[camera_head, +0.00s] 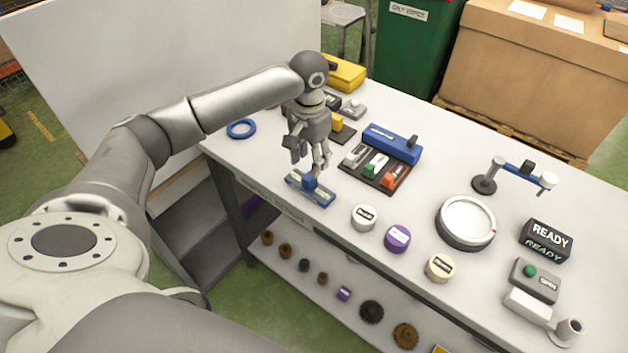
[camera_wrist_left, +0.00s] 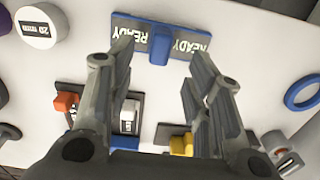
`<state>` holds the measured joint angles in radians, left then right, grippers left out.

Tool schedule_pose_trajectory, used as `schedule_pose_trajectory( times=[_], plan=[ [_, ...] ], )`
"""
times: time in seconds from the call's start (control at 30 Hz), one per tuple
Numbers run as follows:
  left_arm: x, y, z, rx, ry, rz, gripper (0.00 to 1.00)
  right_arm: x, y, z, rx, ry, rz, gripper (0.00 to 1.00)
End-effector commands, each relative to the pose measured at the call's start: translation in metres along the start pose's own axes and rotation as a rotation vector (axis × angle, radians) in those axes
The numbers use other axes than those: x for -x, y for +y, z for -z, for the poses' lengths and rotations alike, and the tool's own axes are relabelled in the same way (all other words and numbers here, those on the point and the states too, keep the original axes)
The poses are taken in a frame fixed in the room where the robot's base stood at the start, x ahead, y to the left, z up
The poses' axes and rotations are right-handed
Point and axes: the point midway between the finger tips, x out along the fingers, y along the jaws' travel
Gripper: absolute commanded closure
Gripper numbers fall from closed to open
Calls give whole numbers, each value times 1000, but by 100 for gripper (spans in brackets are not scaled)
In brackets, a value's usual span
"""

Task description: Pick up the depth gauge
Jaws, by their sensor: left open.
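The blue piece that looks like the depth gauge (camera_head: 322,196) lies flat near the front edge of the white table. It is a flat blue bar with pale label panels and a raised blue block at its middle. In the left wrist view the bar (camera_wrist_left: 185,27) shows at the top, with the block (camera_wrist_left: 160,44) standing between the fingertip lines. My left gripper (camera_head: 311,166) points down just above it, and its fingers (camera_wrist_left: 161,56) are spread open on either side of the block with nothing held. Whether a finger touches it cannot be told. My right gripper is not in view.
A dark tray (camera_head: 352,174) with coloured switches and a blue box (camera_head: 392,143) stand behind and right. A blue ring (camera_head: 241,128) lies left. White (camera_head: 364,217) and purple (camera_head: 397,238) round pieces sit to the right along the front edge. A round dial (camera_head: 466,222) stands farther right.

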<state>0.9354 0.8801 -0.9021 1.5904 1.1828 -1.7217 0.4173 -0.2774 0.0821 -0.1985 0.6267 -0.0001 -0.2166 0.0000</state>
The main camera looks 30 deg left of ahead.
Motion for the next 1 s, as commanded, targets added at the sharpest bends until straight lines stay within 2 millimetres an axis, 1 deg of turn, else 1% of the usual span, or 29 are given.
schedule_pose_trajectory(
  times=[0.1,0.2,0.27,0.37,0.5,0.6,0.7,0.87,0.9,1.0],
  plan=[
    [-15,0,1,0,0,0,54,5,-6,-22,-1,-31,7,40],
    [-23,0,0,-1,1,0,54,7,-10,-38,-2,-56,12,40],
    [-26,0,1,-1,1,-1,54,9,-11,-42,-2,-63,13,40],
    [-38,0,0,-1,-1,0,54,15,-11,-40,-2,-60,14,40],
    [-60,-1,1,0,-1,0,54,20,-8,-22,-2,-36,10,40],
    [-71,-1,1,-1,1,0,54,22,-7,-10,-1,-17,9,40],
    [-75,-1,2,-1,3,0,54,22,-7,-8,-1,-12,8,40],
    [-76,-1,2,-1,3,0,54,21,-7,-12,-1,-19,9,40],
    [-76,-1,2,-2,3,0,56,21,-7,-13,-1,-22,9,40],
    [-76,-1,2,-1,3,1,69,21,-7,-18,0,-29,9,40]
  ],
)
